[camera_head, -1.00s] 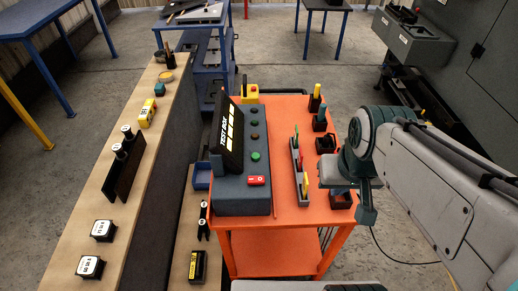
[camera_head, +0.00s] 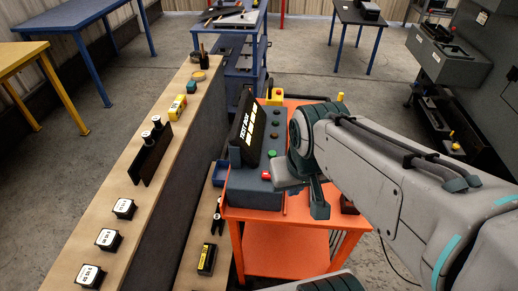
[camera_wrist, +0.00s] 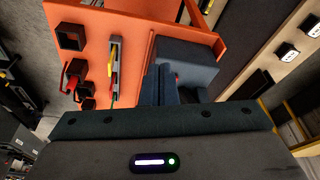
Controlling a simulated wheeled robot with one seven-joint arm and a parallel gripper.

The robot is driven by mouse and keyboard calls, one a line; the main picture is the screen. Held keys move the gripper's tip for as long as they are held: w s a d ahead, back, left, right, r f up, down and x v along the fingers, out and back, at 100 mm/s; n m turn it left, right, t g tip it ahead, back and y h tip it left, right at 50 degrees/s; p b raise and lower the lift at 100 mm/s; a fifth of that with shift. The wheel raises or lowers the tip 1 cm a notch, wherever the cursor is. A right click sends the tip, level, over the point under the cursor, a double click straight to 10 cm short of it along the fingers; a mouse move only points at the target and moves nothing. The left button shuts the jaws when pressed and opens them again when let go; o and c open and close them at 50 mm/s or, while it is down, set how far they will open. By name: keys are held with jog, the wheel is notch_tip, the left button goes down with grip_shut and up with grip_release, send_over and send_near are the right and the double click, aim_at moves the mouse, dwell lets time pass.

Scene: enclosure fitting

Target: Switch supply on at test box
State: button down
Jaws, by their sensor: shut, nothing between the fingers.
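The test box (camera_head: 258,194) is a dark grey unit on the orange cart, with an upright black panel (camera_head: 250,128) lettered TEST BOX. On its top are a green button (camera_head: 272,154), darker knobs, and a red switch (camera_head: 266,175) at the near end. The switch's on or off position cannot be read. My gripper (camera_wrist: 160,72) is shut and empty. In the wrist view its fingers overlap the grey test box (camera_wrist: 188,58), with a bit of red switch (camera_wrist: 177,80) just right of them. Contact cannot be told. In the head view my wrist hides the fingers.
The orange cart (camera_head: 280,245) also holds a yellow box (camera_head: 275,96), and in the wrist view a holder with coloured tools (camera_wrist: 115,65) and several dark holders. A wooden bench (camera_head: 150,195) with labelled black blocks runs along the left.

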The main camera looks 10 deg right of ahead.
jog(key=shift+d, duration=0.1)
jog(key=w+r+m+g+b, duration=0.3)
jog(key=w, duration=1.1)
jog(key=shift+w+r+m+b, duration=0.2)
jog(key=shift+w+m+b, duration=0.1)
jog(key=shift+w+b, duration=0.1)
notch_tip(320, 180, down, 14)
jog(key=shift+f, duration=0.1)
jog(key=shift+s+f, duration=0.15)
jog(key=shift+f, duration=0.05)
dwell(0.4)
